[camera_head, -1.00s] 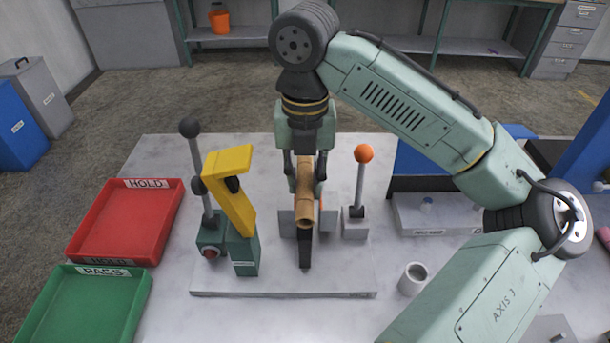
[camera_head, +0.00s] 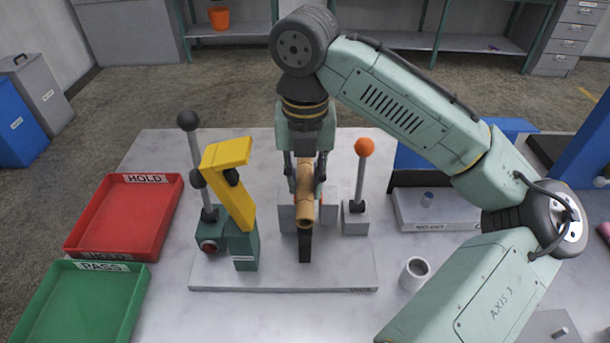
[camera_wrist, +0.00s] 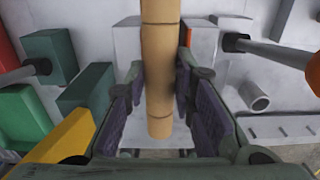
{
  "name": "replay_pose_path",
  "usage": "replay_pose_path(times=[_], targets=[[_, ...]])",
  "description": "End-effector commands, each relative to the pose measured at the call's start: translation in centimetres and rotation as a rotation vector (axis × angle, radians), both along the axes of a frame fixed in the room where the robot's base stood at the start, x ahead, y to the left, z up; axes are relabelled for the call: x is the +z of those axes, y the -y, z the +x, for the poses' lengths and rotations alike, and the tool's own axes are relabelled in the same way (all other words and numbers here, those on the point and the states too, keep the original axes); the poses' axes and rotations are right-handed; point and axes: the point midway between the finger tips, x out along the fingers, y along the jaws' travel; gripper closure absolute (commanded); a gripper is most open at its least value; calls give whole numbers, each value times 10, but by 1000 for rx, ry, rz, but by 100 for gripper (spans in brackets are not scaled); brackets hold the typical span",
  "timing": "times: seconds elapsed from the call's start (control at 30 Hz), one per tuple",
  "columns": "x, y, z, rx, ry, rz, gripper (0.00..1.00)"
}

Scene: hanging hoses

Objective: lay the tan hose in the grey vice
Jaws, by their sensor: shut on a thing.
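The tan hose (camera_head: 305,208) is a short banded tube. My gripper (camera_head: 305,172) is shut on it from above; in the wrist view the hose (camera_wrist: 159,65) lies lengthwise between the two dark finger pads. The grey vice (camera_head: 286,216) has light grey blocks to either side under the hose, with a dark bar (camera_head: 305,247) in front. The vice also shows in the wrist view (camera_wrist: 203,48), partly behind the hose. The hose appears over the gap between the blocks; I cannot tell whether it touches them. A lever with an orange ball (camera_head: 364,147) stands right of the vice.
A yellow-topped green device (camera_head: 229,170) and a black-knobbed lever (camera_head: 188,122) stand close on the left. A red HOLD tray (camera_head: 125,215) and green PASS tray (camera_head: 95,300) lie farther left. A white cup (camera_head: 414,273) stands at the right.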

Motion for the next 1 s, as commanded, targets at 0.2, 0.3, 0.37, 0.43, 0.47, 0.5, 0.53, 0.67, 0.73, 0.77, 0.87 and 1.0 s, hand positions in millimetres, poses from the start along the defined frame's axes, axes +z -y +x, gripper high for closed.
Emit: replay_pose_path(times=[0.2, 0.3, 0.37, 0.43, 0.47, 0.5, 0.53, 0.67, 0.73, 0.77, 0.87, 1.0], targets=[[-6, 0, 0, 0, 0, 0, 100], [-9, 0, 0, 0, -1, 0, 100], [-10, 0, 0, 0, -1, 0, 100], [-12, 0, 0, 0, -1, 0, 100], [-13, 0, 0, 0, -1, 0, 100], [-14, 0, 0, 0, -1, 0, 100], [-14, 0, 0, 0, -1, 0, 100], [-18, 0, 0, 0, -1, 0, 100], [-20, 0, 0, 0, -1, 0, 100], [-20, 0, 0, 0, -1, 0, 100], [-23, 0, 0, 0, -1, 0, 100], [-22, 0, 0, 0, -1, 0, 67]])
